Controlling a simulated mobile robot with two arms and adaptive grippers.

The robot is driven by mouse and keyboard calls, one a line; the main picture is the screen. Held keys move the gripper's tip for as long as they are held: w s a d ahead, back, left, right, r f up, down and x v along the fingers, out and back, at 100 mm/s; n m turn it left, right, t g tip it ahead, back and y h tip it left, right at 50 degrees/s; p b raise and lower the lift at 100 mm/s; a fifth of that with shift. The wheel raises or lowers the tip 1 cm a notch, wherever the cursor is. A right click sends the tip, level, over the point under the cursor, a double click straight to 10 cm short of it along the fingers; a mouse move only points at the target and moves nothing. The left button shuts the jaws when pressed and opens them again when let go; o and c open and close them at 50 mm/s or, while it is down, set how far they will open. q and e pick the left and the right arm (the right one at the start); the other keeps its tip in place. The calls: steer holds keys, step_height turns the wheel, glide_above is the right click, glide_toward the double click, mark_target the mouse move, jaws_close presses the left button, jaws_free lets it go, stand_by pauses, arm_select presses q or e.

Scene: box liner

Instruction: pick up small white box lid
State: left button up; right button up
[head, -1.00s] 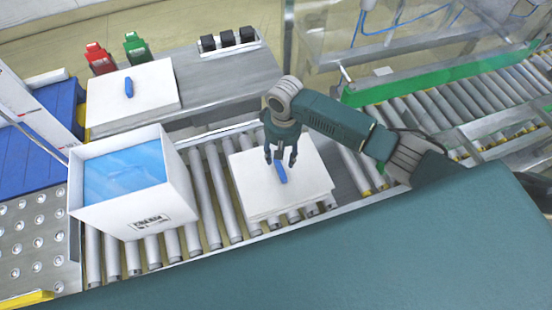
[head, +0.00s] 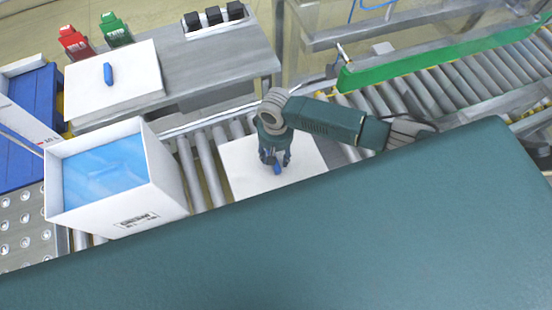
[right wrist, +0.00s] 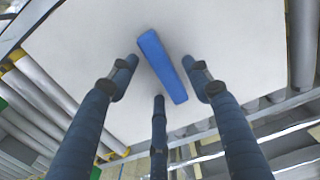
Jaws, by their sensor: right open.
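A white lid (head: 242,172) with a blue handle (head: 277,168) lies on the roller conveyor, right of the open white box. Another white lid (head: 135,82) with a blue handle lies on the metal table at the back left. I cannot tell for certain which is the small one. My right gripper (head: 275,163) is right over the handle of the conveyor lid. In the right wrist view the gripper (right wrist: 165,88) is open, its fingers spread around the blue handle (right wrist: 162,66), not visibly closed on it. My left gripper is not in view.
An open white box (head: 165,185) with a blue liner (head: 105,170) stands on the rollers at left. Red (head: 75,43) and green (head: 115,30) holders and a tray of black items (head: 213,18) are on the back table. A green-edged conveyor (head: 430,60) runs at right.

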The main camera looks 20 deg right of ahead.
steer(key=shift+f, duration=0.2)
steer(key=shift+s+a+r, duration=0.15)
steer(key=shift+s+r, duration=0.05)
steer(key=shift+r, duration=0.1)
steer(key=shift+c, duration=0.3)
steer(key=shift+s+a, duration=0.1)
steer(key=c, duration=0.4)
jaws_close()
steer(key=shift+f, duration=0.1)
